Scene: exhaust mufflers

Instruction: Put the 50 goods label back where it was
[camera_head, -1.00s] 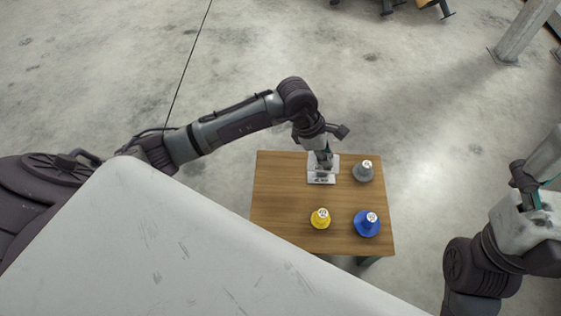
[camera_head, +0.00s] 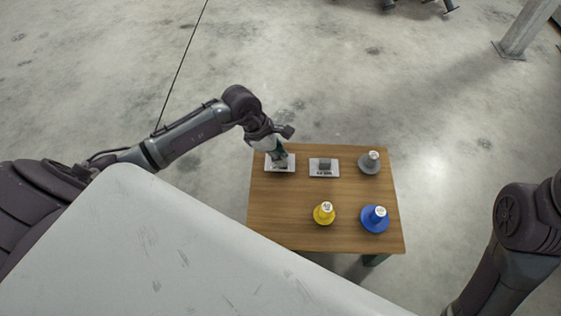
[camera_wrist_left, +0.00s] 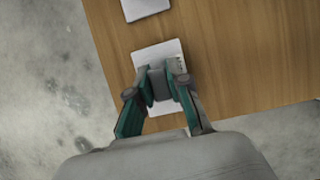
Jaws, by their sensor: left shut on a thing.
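My left gripper (camera_head: 279,161) is at the back left corner of the wooden table. It is shut on the grey upright piece of a white label plate (camera_head: 271,167). The left wrist view shows that plate (camera_wrist_left: 150,50) beyond the fingers (camera_wrist_left: 160,82), with small dark print too small to read. I cannot tell whether the plate touches the table. A second white label plate (camera_head: 324,172) with a grey block lies to its right on the table; it also shows at the top of the left wrist view (camera_wrist_left: 147,8). My right gripper is out of view.
The wooden table (camera_head: 285,205) also holds a grey cone-like piece (camera_head: 369,163) at the back right, a yellow one (camera_head: 324,214) at the front and a blue one (camera_head: 375,219) at the front right. Each has a white tag. The table's left front is clear.

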